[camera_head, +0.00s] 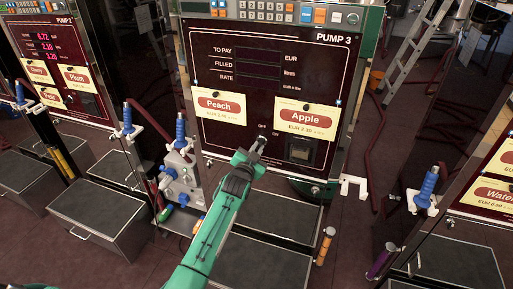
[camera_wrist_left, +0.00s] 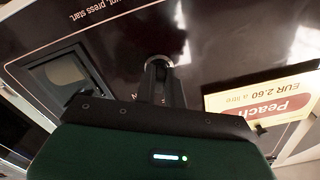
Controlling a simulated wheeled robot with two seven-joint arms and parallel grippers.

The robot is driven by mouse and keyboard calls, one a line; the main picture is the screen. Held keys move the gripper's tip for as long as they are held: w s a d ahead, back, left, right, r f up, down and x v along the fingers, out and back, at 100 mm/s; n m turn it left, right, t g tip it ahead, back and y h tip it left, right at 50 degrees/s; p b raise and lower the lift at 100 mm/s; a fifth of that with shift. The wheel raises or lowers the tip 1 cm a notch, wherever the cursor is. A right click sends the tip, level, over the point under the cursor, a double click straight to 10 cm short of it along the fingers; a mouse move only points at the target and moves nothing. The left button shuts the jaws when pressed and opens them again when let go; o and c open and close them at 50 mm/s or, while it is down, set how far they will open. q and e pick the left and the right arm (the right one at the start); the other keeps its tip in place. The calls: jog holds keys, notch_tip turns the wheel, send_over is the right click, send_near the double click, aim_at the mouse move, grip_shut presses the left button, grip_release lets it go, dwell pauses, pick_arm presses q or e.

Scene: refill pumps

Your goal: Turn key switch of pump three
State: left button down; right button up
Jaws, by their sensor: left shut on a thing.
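Pump three (camera_head: 338,60) is the dark red panel with PUMP 3 at its top right. Its key switch (camera_head: 263,135) sits low on the panel, between the OFF and ON labels, and is mostly hidden by my gripper. My left gripper (camera_head: 261,143) reaches up from below and is shut on the key. In the left wrist view the round end of the key switch (camera_wrist_left: 158,61) shows between the narrow fingers of my left gripper (camera_wrist_left: 161,76). I cannot tell the key's exact angle. My right gripper is not in view.
Peach (camera_head: 217,104) and Apple (camera_head: 305,119) price cards are above the switch. A square dark recess (camera_head: 300,150) is to its right. Grey step boxes (camera_head: 270,212) stand below.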

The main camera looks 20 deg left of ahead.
pick_arm(q)
jog(key=shift+n, duration=0.9)
jog(key=shift+d+f+n+p, duration=0.15)
jog(key=shift+n+p, duration=0.5)
jog(key=shift+n, duration=1.25)
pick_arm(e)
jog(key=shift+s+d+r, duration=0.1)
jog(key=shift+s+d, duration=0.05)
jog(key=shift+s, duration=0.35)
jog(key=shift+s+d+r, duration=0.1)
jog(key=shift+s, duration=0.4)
pick_arm(q)
jog(key=c, duration=1.5)
grip_release()
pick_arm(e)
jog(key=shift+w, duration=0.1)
